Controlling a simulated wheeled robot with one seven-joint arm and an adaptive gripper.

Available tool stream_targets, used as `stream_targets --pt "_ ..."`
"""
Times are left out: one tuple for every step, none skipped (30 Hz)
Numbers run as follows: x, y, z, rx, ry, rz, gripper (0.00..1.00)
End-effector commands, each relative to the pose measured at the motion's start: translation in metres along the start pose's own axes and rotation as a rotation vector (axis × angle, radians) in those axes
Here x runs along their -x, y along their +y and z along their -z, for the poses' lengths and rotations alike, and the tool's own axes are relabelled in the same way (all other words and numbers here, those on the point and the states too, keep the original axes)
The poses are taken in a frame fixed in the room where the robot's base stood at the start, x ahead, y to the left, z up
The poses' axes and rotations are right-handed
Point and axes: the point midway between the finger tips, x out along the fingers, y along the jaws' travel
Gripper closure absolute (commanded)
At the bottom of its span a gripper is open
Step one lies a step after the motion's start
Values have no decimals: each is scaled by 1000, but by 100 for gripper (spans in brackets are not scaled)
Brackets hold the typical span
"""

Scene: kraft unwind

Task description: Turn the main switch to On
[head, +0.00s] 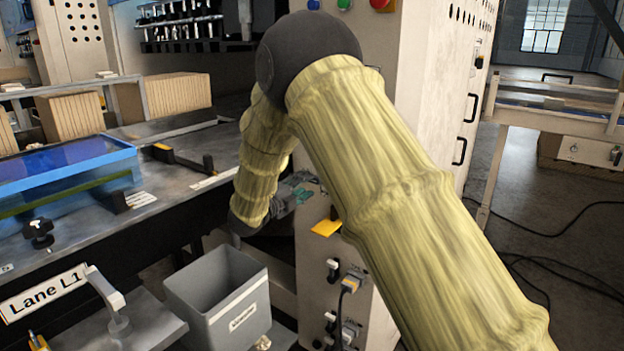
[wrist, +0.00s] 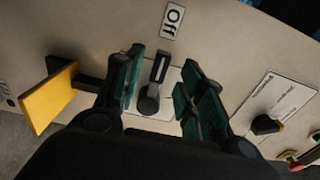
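The main switch (wrist: 149,101) shows in the wrist view as a dark rotary knob with a slim lever on a pale plate. In the head view my gripper (head: 294,190) is at the cabinet's side face, partly covered by my arm. The switch cannot be made out there, and no "On" label is readable.
A yellow tab (wrist: 52,98) sticks out left of the fingers; it also shows in the head view (head: 327,228). Another dark knob on a labelled plate (wrist: 265,124) is to the right. A grey bin (head: 220,298) stands below, beside the lane bench (head: 180,215).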

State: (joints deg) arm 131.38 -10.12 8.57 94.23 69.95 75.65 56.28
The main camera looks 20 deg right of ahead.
Motion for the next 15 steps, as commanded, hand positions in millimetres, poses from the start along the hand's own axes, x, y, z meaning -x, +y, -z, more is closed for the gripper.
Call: stream_targets --pt "-9 0 0 -1 1 0 61" --pt "-14 0 0 0 1 0 61" --pt "-20 0 0 0 2 0 61" --pt "-24 0 0 0 1 0 61" --pt "-28 0 0 -1 0 0 61" --pt "-33 -1 0 -1 0 0 61" --pt "-37 -1 0 0 0 0 61" --pt "-40 -1 0 0 0 0 61" --pt "-44 0 -1 0 -1 0 61" --pt "-46 0 -1 0 -1 0 61" --pt "-48 0 -2 0 -2 0 61" --pt "-50 0 -2 0 -3 0 61" --pt "-52 0 -2 0 -3 0 61" --pt "-53 0 -2 0 -3 0 61" --pt "-54 0 -2 1 -4 0 61"
